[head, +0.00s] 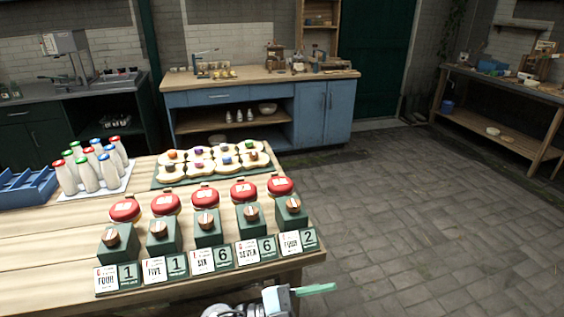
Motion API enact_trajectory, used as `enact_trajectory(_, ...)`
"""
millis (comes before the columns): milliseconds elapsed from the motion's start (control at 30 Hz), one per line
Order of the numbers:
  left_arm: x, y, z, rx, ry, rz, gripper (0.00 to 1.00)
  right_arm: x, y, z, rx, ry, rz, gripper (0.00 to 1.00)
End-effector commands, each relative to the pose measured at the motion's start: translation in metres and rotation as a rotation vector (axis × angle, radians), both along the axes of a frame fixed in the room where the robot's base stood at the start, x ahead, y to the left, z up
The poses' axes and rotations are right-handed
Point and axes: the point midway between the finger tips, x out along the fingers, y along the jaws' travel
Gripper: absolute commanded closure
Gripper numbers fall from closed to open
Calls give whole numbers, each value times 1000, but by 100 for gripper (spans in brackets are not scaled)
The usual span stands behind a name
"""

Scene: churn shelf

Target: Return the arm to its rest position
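One of my arms shows at the bottom edge, just off the front right corner of the wooden table (60,243). Its links lie to the left of its gripper (314,289), so I take it for my left. A green finger points to the right. The rest of the gripper is cut off by the frame edge, so I cannot tell whether it is open or shut. Nothing held shows. My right gripper is not in view.
Behind are a tray of topped bread slices (213,160), milk bottles (87,174) and a blue crate (23,187). The paved floor (430,235) on the right is clear.

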Motion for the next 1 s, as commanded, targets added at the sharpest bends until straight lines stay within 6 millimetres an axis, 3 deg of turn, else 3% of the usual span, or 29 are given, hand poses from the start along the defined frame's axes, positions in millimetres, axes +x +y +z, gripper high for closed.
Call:
enact_trajectory(233, 2, 61, -25, -204, 239, 423, 44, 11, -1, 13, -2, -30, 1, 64)
enact_trajectory(467, -21, 137, -91, -202, 514, 812, 44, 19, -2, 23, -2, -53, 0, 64)
enact_trajectory(667, -81, 204, -163, -73, 791, 1092, 44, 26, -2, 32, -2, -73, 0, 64)
enact_trajectory(800, -144, 243, -206, 63, 990, 1226, 44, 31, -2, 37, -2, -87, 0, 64)
enact_trajectory(1000, -216, 272, -237, 217, 1188, 1302, 44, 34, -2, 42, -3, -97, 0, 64)
